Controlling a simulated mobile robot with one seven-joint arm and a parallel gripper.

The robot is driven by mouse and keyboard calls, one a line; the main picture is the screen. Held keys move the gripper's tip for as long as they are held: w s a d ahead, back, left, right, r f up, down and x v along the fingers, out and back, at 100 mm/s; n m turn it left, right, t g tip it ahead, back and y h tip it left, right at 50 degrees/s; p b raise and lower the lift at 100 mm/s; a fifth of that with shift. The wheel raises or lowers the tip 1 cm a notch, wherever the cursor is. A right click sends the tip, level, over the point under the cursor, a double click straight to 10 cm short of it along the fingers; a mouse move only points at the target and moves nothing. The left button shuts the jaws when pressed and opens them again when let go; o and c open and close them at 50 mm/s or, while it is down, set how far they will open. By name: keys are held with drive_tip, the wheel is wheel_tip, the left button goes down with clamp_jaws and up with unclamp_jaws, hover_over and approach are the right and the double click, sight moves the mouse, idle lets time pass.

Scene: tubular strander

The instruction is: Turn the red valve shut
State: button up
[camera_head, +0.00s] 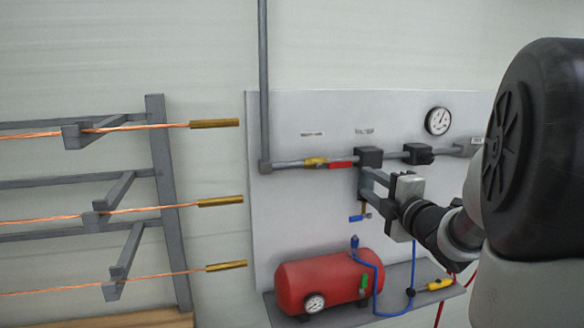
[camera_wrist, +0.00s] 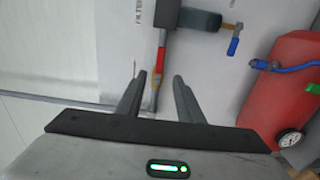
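The red valve's handle (camera_head: 341,165) is a short red bar lying along the grey pipe on the wall panel, just left of a dark block (camera_head: 368,157). In the wrist view the red handle (camera_wrist: 161,61) runs upright, just beyond my fingertips and roughly in line with the gap between them. My gripper (camera_wrist: 160,77) is open and empty, its two fingers apart. In the head view my gripper (camera_head: 366,180) is in front of the panel, below and right of the red handle. I cannot tell its exact distance from the handle.
A yellow handle (camera_head: 315,162) is on the same pipe, left of the red one. A blue handle (camera_head: 360,217) hangs below the dark block. A gauge (camera_head: 438,120) is at upper right. A red tank (camera_head: 330,280) with a blue hose stands on a shelf below. Copper-wire racks are left.

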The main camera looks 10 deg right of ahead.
sight(342, 166)
drive_tip(key=w+p, duration=0.1)
drive_tip(key=w, duration=1.2)
drive_tip(key=shift+a, duration=0.2)
clamp_jaws()
